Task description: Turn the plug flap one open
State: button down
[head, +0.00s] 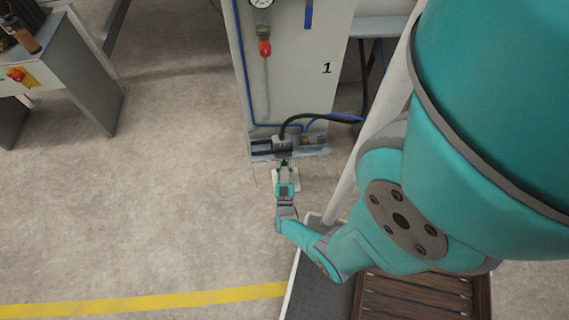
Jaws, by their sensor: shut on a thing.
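A grey plug unit (282,144) with a black cable sits at the foot of the light grey cabinet marked 1 (300,70). My gripper (284,163) reaches it from the front, at the end of my teal arm. Its fingers are shut on a part at the plug unit's front, which I take to be the plug flap. The flap itself is mostly hidden by the fingers and too small to make out, so its angle cannot be told.
A red-capped fitting (264,47) and blue hoses run down the cabinet. A grey bench (60,75) with a red button stands at the left. A slatted wooden step (415,296) lies at the lower right. The concrete floor at left is clear.

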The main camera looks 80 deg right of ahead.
jog(key=shift+f+h, duration=0.2)
jog(key=shift+h, duration=0.1)
dwell(0.5)
jog(key=c, duration=1)
grip_release()
jog(key=shift+a, duration=0.1)
jog(key=shift+s+a+f, duration=0.25)
jog(key=shift+s+a, duration=0.4)
jog(key=shift+a, duration=1.65)
jog(key=shift+s+a+f, duration=0.25)
jog(key=shift+s+a, duration=0.45)
jog(key=shift+a, duration=1.65)
jog(key=shift+s+a+f, duration=0.25)
jog(key=shift+s+a, duration=0.4)
jog(key=shift+a, duration=1.65)
